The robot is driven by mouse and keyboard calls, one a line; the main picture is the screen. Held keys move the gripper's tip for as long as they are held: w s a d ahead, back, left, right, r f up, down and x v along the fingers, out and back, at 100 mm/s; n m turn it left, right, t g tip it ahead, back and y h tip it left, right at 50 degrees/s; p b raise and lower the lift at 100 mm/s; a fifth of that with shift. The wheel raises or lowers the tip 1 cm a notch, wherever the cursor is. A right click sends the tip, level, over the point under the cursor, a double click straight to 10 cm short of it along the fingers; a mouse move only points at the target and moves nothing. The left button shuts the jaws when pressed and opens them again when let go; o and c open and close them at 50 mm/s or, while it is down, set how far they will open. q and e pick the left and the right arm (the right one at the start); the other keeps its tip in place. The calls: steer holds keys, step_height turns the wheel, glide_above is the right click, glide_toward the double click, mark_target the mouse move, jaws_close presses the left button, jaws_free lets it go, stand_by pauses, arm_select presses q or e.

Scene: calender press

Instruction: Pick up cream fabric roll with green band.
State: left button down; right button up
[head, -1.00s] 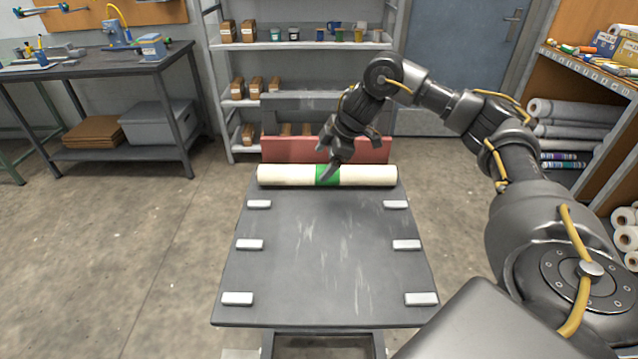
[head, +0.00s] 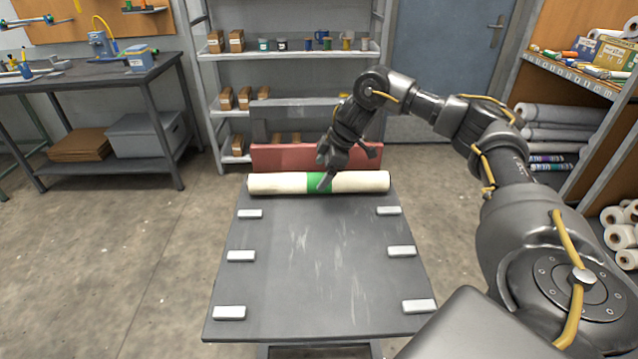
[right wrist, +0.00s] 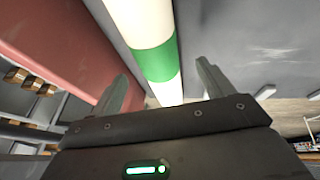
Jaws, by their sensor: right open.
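The cream fabric roll with the green band (head: 275,183) lies crosswise at the far end of the dark table (head: 312,270), in front of a red panel. Its green band is near the middle of its length. My right gripper (head: 323,172) is open at the roll, by the band. In the right wrist view the roll (right wrist: 145,25) runs between the two open fingers (right wrist: 165,85), with the green band just ahead of them. I cannot tell whether the fingers touch it. My left gripper is not in view.
The red panel (head: 285,157) stands close behind the roll. Several light blocks (head: 241,256) line both sides of the table. A shelf (head: 290,55) stands at the back, a workbench (head: 80,75) at the left, and racks of rolls (head: 560,115) at the right.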

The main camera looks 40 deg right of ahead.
mark_target(319, 175)
steer(key=x, duration=0.4)
steer(key=shift+w+d+f+p, duration=0.1)
steer(key=shift+w+f+p, duration=0.1)
steer(key=shift+p, duration=0.2)
steer(key=shift+f, duration=0.3)
steer(key=c, duration=0.7)
steer(key=shift+w, duration=0.1)
steer(key=c, duration=0.6)
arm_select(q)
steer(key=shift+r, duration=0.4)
arm_select(e)
steer(key=shift+c, duration=0.2)
steer(key=shift+r, duration=0.1)
